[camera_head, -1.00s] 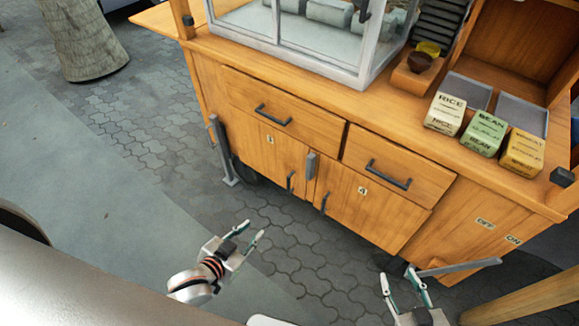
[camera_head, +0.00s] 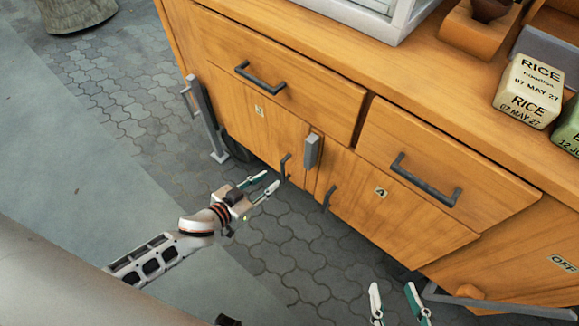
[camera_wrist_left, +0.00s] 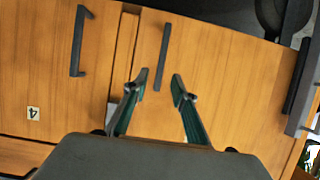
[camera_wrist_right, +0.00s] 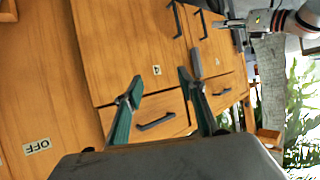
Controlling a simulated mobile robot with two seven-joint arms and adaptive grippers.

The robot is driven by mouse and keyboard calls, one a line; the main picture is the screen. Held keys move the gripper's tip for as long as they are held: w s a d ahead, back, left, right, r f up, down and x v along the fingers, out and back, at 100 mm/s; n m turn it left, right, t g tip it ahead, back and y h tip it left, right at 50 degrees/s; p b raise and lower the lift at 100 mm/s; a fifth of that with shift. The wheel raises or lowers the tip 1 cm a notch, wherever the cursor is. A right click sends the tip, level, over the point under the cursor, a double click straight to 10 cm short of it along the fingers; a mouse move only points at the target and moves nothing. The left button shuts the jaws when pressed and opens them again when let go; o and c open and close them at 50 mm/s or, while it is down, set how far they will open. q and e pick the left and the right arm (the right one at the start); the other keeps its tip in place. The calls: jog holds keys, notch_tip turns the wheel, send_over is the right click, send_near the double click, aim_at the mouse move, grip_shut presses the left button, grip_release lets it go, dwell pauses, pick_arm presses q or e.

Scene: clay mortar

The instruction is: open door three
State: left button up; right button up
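Door three (camera_head: 245,113) is the left wooden cabinet door, shut, with a small number label (camera_head: 259,111) too small to read surely. Its dark bar handle (camera_head: 285,167) stands at its right edge. In the left wrist view the handle (camera_wrist_left: 162,57) stands ahead, in line with the gap between the fingers. My left gripper (camera_head: 267,183) is open and empty, just left of the handle in the head view; contact cannot be told. My right gripper (camera_head: 392,289) is open and empty, low in front of the cabinet; it also shows in its own wrist view (camera_wrist_right: 160,85).
Door four (camera_head: 395,205) with its handle (camera_head: 328,197) is beside it, shut. A grey latch-like block (camera_head: 312,150) sits between the doors at the top. Drawers with bar handles (camera_head: 260,76) are above. A grey leg (camera_head: 206,120) stands at the cabinet's left.

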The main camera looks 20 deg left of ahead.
aim_at(282, 171)
pick_arm(q)
jog(key=x, duration=0.2)
jog(key=b+x, duration=0.1)
jog(key=x, duration=0.2)
jog(key=b+x, duration=0.1)
jog(key=x, duration=0.1)
jog(key=shift+f, duration=0.35)
jog(key=shift+w+d+f, duration=0.1)
jog(key=shift+w, duration=0.3)
jog(key=shift+w+d, duration=0.15)
jog(key=shift+w, duration=0.2)
pick_arm(e)
jog(key=shift+s+a+m+y, duration=0.15)
jog(key=shift+a+m+y, duration=0.15)
jog(key=shift+a+m, duration=0.8)
jog(key=shift+a, duration=0.15)
pick_arm(q)
grip_shut()
